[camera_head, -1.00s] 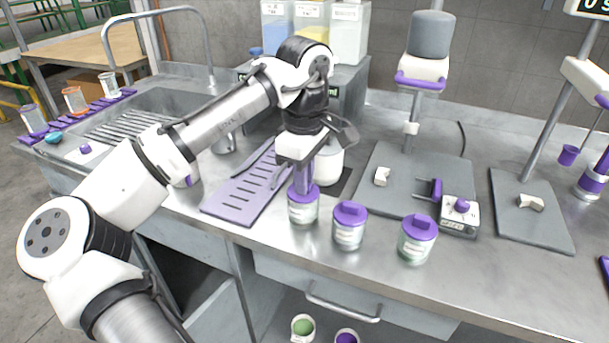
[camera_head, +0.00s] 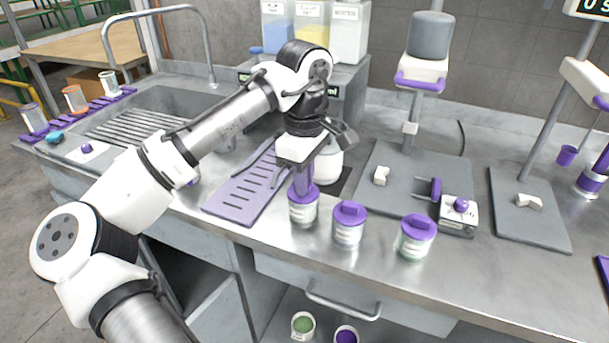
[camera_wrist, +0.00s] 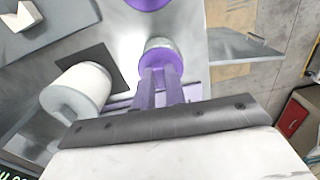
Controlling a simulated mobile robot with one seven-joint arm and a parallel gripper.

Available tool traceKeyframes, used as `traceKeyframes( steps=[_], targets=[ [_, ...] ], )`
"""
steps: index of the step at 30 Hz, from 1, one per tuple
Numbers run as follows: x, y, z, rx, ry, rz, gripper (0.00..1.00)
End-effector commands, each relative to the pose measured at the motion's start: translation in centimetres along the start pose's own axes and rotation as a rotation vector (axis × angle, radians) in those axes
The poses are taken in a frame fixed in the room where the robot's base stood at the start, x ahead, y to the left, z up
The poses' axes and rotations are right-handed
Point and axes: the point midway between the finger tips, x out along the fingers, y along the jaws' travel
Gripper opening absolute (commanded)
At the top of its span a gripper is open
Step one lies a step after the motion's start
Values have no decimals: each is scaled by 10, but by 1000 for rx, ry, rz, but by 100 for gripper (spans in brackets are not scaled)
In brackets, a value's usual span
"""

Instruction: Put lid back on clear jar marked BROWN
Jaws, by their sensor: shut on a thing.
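Three clear jars with purple lids stand in a row near the counter's front edge. My gripper (camera_head: 303,180) points down over the left jar (camera_head: 303,211), its purple fingers shut on that jar's purple lid (camera_head: 304,192). The lid sits at the jar's mouth; whether it is fully seated I cannot tell. In the wrist view the fingers (camera_wrist: 160,88) reach the same lid (camera_wrist: 160,55). The middle jar (camera_head: 348,223) and the right jar (camera_head: 415,237) have their lids on. The labels are too small to read, so I cannot tell which is marked BROWN.
A purple slotted rack (camera_head: 243,197) lies left of the jars, and a white pot (camera_head: 329,163) stands behind my gripper. Grey stand bases (camera_head: 400,165) and a small control box (camera_head: 458,215) are to the right. The sink (camera_head: 150,115) is at left.

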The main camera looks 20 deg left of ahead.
Motion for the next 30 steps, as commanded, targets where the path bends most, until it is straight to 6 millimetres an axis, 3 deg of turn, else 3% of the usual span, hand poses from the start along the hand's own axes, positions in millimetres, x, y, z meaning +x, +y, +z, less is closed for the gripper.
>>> traceKeyframes(
  steps=[11,12,18,23,28,30],
  targets=[
    [0,0,0,0,0,1,0],
    [0,0,0,0,0,1,14],
    [0,0,0,0,0,1,38],
    [0,0,0,0,0,1,38],
    [0,0,0,0,0,1,57],
    [0,0,0,0,0,1,60]
  ],
)
